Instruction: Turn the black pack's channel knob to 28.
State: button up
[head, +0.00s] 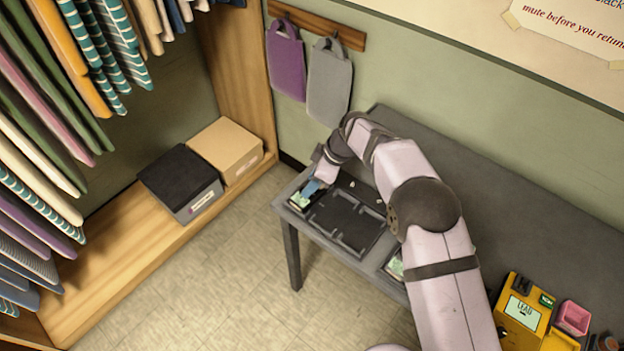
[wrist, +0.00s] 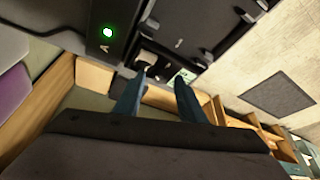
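A small dark pack with a pale green display (head: 299,201) sits at the left end of the grey table; I cannot tell for sure that it is the black pack. My gripper (head: 313,188) is right at this pack, with its blue fingers low over it. In the wrist view my gripper (wrist: 158,77) has its two dark teal fingers apart, with a gap between the tips and nothing clearly held. Dark equipment with a pale patch shows just beyond the tips. The channel knob and the number reading cannot be made out.
A black tray with recesses (head: 345,222) lies beside the pack. A second display unit (head: 394,266) sits partly behind my arm. A yellow device (head: 520,314) and a pink box (head: 572,318) stand at right. A dark unit marked A with a green light (wrist: 107,32) is close in the wrist view.

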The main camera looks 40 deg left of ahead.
jog(key=shift+f, duration=0.1)
jog(key=shift+c, duration=0.6)
grip_shut()
jog(key=shift+s+f+m+t+b, duration=0.2)
jog(key=shift+m+t+b, duration=0.2)
jog(key=shift+m+b, duration=0.7)
jog(key=shift+r+m+t+b, duration=0.2)
jog(key=shift+m+t+b, duration=0.15)
jog(key=shift+m, duration=0.75)
jog(key=shift+o, duration=0.6)
grip_release()
jog(key=shift+r, duration=0.1)
jog(key=b+v, duration=0.2)
jog(key=v, duration=0.5)
jog(key=shift+d, duration=0.2)
